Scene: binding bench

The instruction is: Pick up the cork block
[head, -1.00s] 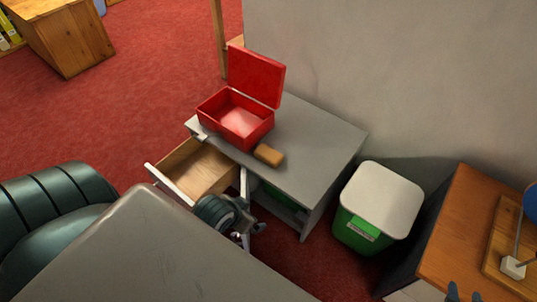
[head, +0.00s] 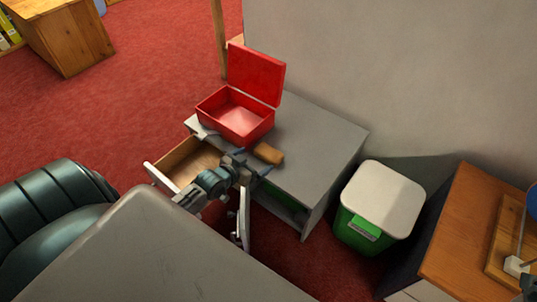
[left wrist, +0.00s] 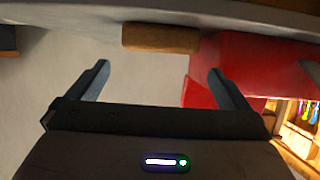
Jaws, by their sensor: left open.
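The cork block (head: 269,154) is a small tan-brown block lying on the grey cabinet top, just right of the red box's front corner. It also shows in the left wrist view (left wrist: 161,38), at the top and beyond my fingertips. My left gripper (head: 253,165) is at the cabinet's front edge, close to the block. In the left wrist view the left gripper (left wrist: 160,80) has its two fingers wide apart with nothing between them. My right gripper is not clearly in view; only a dark piece shows at the lower right edge of the head view.
The open red box (head: 236,114) stands on the grey cabinet (head: 325,140) with its lid raised. An open drawer (head: 187,160) sticks out below my left arm. A green bin with a white lid (head: 384,190) stands at right. The cabinet top right of the block is clear.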

